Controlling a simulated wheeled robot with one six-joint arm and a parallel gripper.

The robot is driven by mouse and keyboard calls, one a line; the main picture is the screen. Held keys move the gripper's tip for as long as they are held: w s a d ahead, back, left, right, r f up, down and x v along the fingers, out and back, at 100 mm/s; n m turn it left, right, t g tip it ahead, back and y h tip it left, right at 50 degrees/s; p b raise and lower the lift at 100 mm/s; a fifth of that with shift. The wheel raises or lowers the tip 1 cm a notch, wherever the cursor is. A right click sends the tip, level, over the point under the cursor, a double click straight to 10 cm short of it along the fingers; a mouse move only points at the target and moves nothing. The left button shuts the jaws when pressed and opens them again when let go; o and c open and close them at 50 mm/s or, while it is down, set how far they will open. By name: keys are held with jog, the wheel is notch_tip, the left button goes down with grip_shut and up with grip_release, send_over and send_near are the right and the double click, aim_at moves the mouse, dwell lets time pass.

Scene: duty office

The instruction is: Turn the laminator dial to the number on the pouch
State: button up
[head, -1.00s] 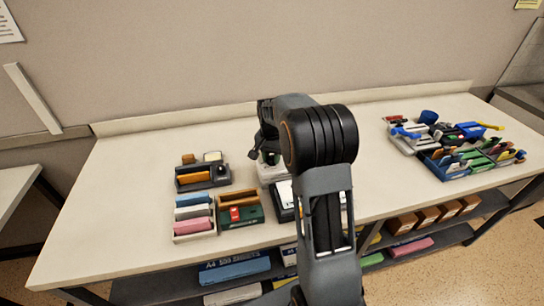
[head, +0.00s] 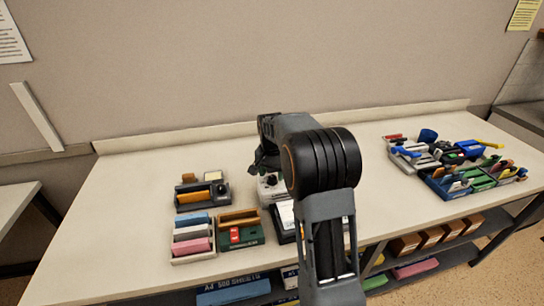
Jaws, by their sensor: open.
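My gripper (head: 262,167) hangs over the middle of the table, left of my dark arm link, and its jaws are open, with nothing seen in them. A light grey device (head: 270,190), possibly the laminator, sits just below it and is partly covered by my arm. No dial or number on it can be made out. A dark-framed item with a white sheet (head: 286,214) lies in front of it, also partly behind my arm. I cannot tell whether that sheet is the pouch.
The long cream table (head: 130,225) is bare at its left and back. A dark organiser (head: 203,196), a tray of coloured blocks (head: 192,240) and a green box (head: 240,236) stand left of my arm. Cluttered trays (head: 455,165) fill the right. A shelf below holds boxes (head: 233,290).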

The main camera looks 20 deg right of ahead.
aim_at(271, 177)
notch_tip(271, 177, up, 12)
dwell(0.4)
jog(key=shift+a, duration=0.1)
dwell(0.3)
